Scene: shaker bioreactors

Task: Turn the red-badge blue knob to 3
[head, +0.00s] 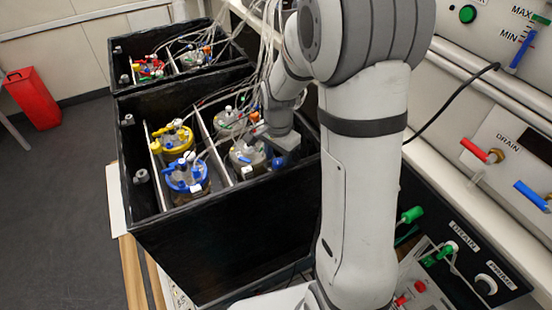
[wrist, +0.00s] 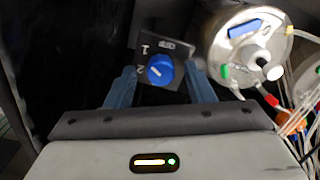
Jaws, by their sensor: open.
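In the wrist view a blue knob (wrist: 160,70) sits on a dark plate with the figures 1 and 2 at its left. A white mark on the knob points up and left, roughly toward the figures. No 3 and no red badge can be made out; a small pale label lies above the knob. My gripper (wrist: 160,75) is open, with one blue finger on each side of the knob. I cannot tell whether the fingers touch it. In the head view my gripper (head: 284,143) reaches into the near black box, and the knob cannot be clearly made out.
A metal-lidded vessel (wrist: 247,45) with tubes stands close right of the fingers in the wrist view. The near black box (head: 220,240) also holds a yellow-ringed vessel (head: 172,137) and a blue-ringed vessel (head: 187,177). Tubes hang around my arm.

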